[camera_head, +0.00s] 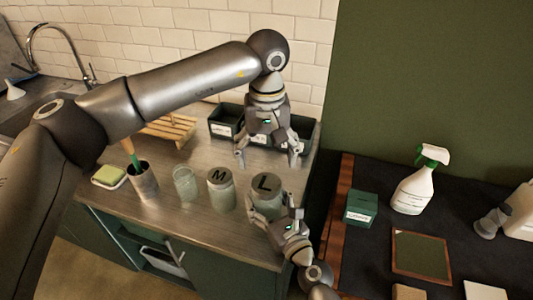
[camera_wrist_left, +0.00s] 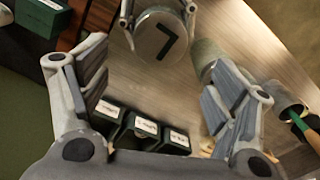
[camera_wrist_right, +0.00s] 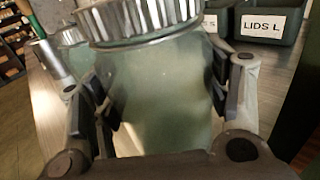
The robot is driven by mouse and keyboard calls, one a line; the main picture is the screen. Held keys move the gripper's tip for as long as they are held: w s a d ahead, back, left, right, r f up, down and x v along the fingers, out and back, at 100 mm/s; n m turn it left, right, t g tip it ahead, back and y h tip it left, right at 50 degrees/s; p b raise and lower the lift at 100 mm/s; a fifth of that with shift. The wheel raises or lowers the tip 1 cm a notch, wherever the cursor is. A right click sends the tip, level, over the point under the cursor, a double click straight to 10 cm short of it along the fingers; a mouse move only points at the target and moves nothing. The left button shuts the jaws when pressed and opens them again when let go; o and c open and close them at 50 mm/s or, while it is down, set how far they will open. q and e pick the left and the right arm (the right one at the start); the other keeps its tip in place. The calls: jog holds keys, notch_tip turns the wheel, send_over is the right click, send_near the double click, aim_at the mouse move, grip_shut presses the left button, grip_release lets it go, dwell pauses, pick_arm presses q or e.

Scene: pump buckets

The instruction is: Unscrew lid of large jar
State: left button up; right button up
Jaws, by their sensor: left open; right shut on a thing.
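The large jar (camera_wrist_right: 160,95) is a pale green glass jar, upright on the counter. Its ridged metal lid (camera_head: 267,183), marked L, sits on top; the lid also shows in the left wrist view (camera_wrist_left: 160,36) and at the top of the right wrist view (camera_wrist_right: 140,18). My right gripper (camera_head: 278,212) is shut around the jar's body below the lid, with one finger on each side (camera_wrist_right: 163,98). My left gripper (camera_head: 268,160) is open and empty, pointing down above and behind the lid, apart from it. The jar's base is hidden.
The M jar (camera_head: 220,188) stands just left of the large jar, with an open-looking glass jar (camera_head: 185,183) beyond. A metal cup (camera_head: 144,182) holds a green-handled tool. Dark labelled bins (camera_head: 224,122) stand behind, one reading LIDS L (camera_wrist_right: 262,24). The counter's right edge is close.

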aim_at(266, 183)
pick_arm(q)
jog(key=m, duration=0.8)
jog(key=shift+m, duration=0.3)
jog(key=shift+f, duration=4.05)
pick_arm(e)
jog(key=shift+f, duration=0.1)
